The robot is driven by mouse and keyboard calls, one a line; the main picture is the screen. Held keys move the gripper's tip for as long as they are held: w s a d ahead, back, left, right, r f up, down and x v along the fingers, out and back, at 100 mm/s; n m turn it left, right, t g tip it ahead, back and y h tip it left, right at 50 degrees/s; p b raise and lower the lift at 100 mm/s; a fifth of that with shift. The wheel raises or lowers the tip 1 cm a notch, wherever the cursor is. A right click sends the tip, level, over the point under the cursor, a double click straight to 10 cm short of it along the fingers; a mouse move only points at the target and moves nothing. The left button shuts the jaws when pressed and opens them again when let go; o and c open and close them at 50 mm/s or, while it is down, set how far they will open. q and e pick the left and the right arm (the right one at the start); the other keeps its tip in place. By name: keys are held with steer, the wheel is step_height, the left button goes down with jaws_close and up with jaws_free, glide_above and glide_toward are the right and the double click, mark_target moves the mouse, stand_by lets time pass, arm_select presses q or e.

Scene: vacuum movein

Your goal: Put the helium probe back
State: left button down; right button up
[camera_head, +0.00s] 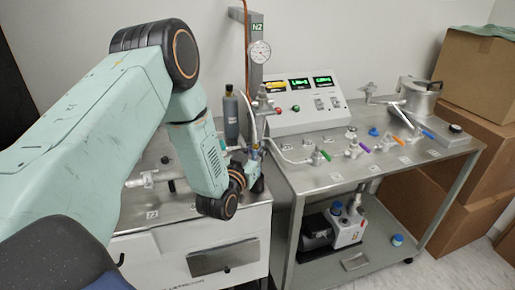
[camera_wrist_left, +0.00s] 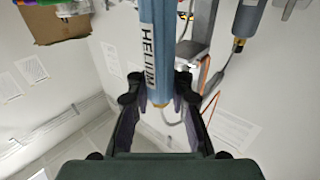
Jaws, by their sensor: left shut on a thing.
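The helium probe (camera_wrist_left: 155,45) is a blue-grey cylinder with the label HELIUM and a tan end. In the left wrist view it stands between the two dark fingers of my left gripper (camera_wrist_left: 160,90), which is shut on it. In the head view my left gripper (camera_head: 252,168) is at the end of the pale green arm, near the gap between the white cabinet and the steel table. The probe is mostly hidden there by the arm and gripper. My right gripper is not in view.
A dark grey bottle (camera_head: 231,118) stands just behind my left wrist. The steel table (camera_head: 330,178) carries a control box (camera_head: 297,112), colored-handle valves and a metal chamber (camera_head: 418,98). Cardboard boxes (camera_head: 475,75) stand at right.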

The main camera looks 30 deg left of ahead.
arm_select(q)
steer(key=c, duration=1.2)
jaws_free()
steer(key=shift+d+f, duration=0.1)
steer(key=shift+r+p, duration=0.4)
steer(key=shift+r, duration=0.05)
steer(key=s+d, duration=0.2)
steer(key=s, duration=1)
steer(key=s+d+f+m+g+h, duration=0.1)
steer(key=s+d+f+g+h, duration=0.1)
steer(key=s+d+f+g, duration=0.55)
steer(key=s+d+f+m+g+h, duration=0.1)
steer(key=s+d+f+g, duration=0.2)
steer(key=f, duration=0.8)
steer(key=s+f+g, duration=0.2)
steer(key=s+g, duration=0.2)
steer(key=s, duration=0.5)
steer(key=s+f+g, duration=0.2)
steer(key=s+g, duration=0.1)
steer(key=s, duration=0.6)
steer(key=shift+s+d+f+n+g, duration=0.2)
steer(key=shift+s+n+g, duration=0.1)
steer(key=shift+g, duration=0.05)
